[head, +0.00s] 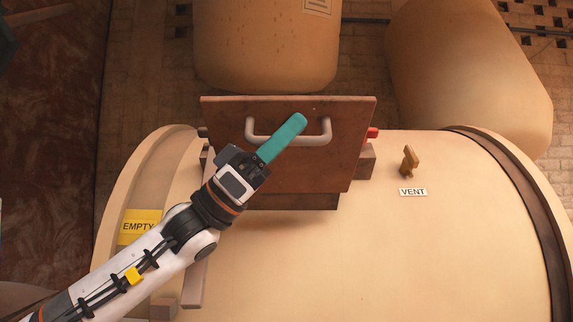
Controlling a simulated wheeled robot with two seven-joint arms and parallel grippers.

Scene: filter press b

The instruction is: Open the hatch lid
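The hatch lid (300,172) is a reddish-brown plate on top of the cream tank. A pale grey bar handle (327,128) is on its face. The lid looks tilted rather than flat, its far edge wider in view and reaching past the brown hatch frame (290,202); the exact angle is unclear. My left gripper (292,125) comes in from the lower left. Its teal finger lies across the lid and overlaps the middle of the handle. Only one finger shows clearly, so its opening and any contact with the handle are hidden. My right gripper is out of view.
A brass vent valve (410,160) stands right of the hatch above the VENT label (413,192). A red part (371,134) is at the lid's right side. A yellow EMPTY sign (139,227) is at left. Two cream vessels (265,45) stand behind. The tank's right front is clear.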

